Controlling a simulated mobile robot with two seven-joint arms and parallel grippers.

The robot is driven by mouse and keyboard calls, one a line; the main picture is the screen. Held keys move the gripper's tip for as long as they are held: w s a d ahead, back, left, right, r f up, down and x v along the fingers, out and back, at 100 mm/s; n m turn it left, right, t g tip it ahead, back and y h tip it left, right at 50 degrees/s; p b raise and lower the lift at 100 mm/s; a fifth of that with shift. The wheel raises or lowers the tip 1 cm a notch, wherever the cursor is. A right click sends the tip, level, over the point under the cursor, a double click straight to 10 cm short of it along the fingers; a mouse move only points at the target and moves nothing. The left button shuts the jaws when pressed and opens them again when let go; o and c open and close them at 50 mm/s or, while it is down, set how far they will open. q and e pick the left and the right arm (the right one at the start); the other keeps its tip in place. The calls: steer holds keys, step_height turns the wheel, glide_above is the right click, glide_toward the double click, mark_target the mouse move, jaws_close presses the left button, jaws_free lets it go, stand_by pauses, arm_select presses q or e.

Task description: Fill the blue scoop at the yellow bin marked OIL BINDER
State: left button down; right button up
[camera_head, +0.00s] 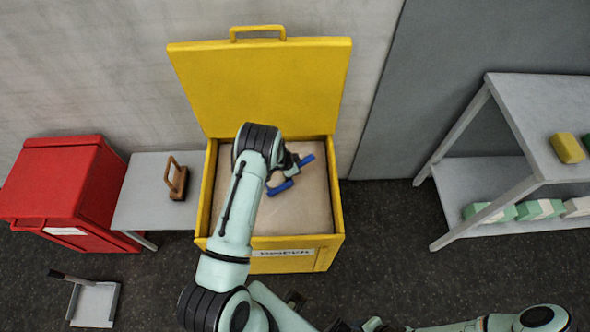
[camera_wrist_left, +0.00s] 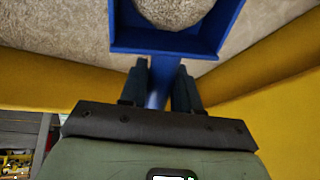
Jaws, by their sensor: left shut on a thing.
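The yellow bin (camera_head: 340,200) stands against the wall with its lid (camera_head: 262,85) raised. Pale beige granules (camera_head: 312,212) fill it to near the rim. A label (camera_head: 283,253) on its front is partly hidden and hard to read. My left gripper (camera_head: 290,165) is over the granules inside the bin. It is shut on the handle of the blue scoop (camera_head: 281,187). In the left wrist view the scoop (camera_wrist_left: 165,42) has a rounded mound of granules (camera_wrist_left: 172,10) within its walls, cut by the frame edge. My right gripper (camera_head: 345,325) is low at the bottom edge, its jaws unclear.
A red bin (camera_head: 65,190) and a small grey table (camera_head: 148,190) with a brown wooden-handled tool (camera_head: 177,180) stand to the left. A dustpan (camera_head: 93,303) lies on the floor. A grey shelf (camera_head: 535,110) with blocks stands at the right. The floor between the bin and shelf is clear.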

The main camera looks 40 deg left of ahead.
arm_select(q)
step_height(320, 180, up, 13)
steer(key=p, duration=0.5)
steer(key=shift+r, duration=0.2)
arm_select(e)
steer(key=w+r, duration=0.6)
steer(key=shift+w+r+t, duration=0.25)
steer(key=shift+r+t, duration=0.15)
arm_select(q)
steer(key=shift+a, duration=0.1)
